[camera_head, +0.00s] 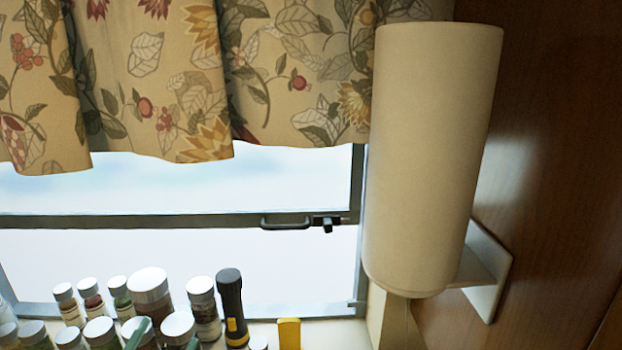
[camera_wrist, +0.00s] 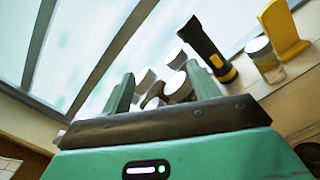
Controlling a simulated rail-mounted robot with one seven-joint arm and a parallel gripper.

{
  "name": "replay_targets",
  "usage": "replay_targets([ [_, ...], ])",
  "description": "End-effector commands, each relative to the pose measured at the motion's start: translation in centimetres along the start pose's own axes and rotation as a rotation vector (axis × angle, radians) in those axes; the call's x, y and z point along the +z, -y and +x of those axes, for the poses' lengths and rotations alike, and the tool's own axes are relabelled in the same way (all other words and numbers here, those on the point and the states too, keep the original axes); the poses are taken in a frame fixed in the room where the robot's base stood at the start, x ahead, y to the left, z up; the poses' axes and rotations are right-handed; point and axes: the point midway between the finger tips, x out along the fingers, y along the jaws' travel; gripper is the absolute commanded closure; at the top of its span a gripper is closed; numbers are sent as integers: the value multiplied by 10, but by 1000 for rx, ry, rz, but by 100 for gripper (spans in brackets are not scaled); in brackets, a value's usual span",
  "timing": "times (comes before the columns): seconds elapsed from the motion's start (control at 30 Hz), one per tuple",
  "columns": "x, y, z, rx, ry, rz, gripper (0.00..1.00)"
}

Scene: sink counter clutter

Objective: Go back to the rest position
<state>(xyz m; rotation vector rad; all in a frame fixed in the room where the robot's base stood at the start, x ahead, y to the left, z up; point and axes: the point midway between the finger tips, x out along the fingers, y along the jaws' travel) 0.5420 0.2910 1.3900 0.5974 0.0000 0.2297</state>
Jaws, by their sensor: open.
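My gripper (camera_wrist: 160,74) shows in the wrist view with its two green fingers apart and nothing held between them. Several white-lidded jars (camera_wrist: 178,86) show beyond and between the fingers. In the head view, green fingertips (camera_head: 166,335) just reach the bottom edge among the jars (camera_head: 150,290); the rest of the gripper is out of that frame. I cannot tell whether the fingers touch any jar.
A black and yellow flashlight (camera_head: 230,300) stands by the window, also in the wrist view (camera_wrist: 205,48). A yellow object (camera_head: 289,333) and a small jar (camera_wrist: 264,58) are to its right. A beige cylindrical lamp (camera_head: 430,160) hangs at right; a floral curtain (camera_head: 160,80) covers the upper window.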

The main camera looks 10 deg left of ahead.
Motion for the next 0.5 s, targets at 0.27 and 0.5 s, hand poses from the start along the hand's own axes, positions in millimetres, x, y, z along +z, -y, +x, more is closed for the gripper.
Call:
replay_targets([
  [0.27, 156, 22, -10, 91, 144, 869, 39],
  [0.5, 332, 42, -82, 459, 186, 1900, 39],
])
